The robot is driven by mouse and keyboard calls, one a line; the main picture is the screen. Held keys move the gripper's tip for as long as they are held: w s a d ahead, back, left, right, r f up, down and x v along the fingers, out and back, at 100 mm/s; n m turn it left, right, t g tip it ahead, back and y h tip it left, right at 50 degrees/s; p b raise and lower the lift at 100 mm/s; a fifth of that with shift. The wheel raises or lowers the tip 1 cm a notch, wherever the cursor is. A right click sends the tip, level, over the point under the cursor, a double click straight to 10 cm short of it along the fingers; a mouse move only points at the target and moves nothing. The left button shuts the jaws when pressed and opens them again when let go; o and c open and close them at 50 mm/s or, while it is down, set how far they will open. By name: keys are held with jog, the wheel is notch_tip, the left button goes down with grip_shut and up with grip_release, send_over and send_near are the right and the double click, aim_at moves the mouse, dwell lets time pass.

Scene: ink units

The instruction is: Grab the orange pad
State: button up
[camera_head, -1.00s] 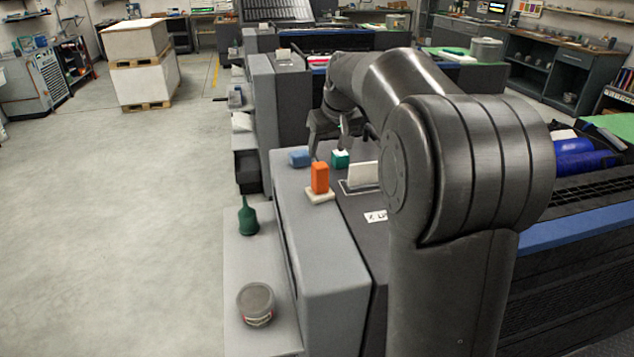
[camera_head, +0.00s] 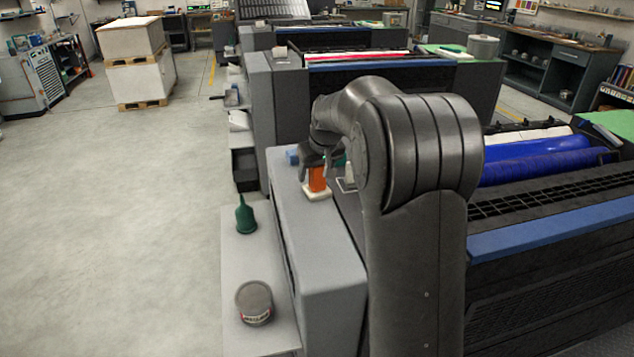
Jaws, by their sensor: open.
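The orange pad (camera_head: 317,180) is a small upright block standing on a cream base (camera_head: 316,194) on top of the grey machine housing. My gripper (camera_head: 314,168) is open and comes down over the pad's top, with a dark finger to its left. The pad's upper part is partly hidden by the gripper. I cannot tell whether the fingers touch it.
A blue block (camera_head: 292,157) lies just behind and left of my gripper. A teal block is mostly hidden behind my arm. A green bottle (camera_head: 246,215) and a grey tin (camera_head: 254,302) stand on the lower side shelf (camera_head: 232,265). The housing top in front of the pad is clear.

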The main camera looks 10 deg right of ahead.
jog(key=c, duration=1)
jog(key=shift+c, duration=0.4)
jog(key=shift+r, duration=0.1)
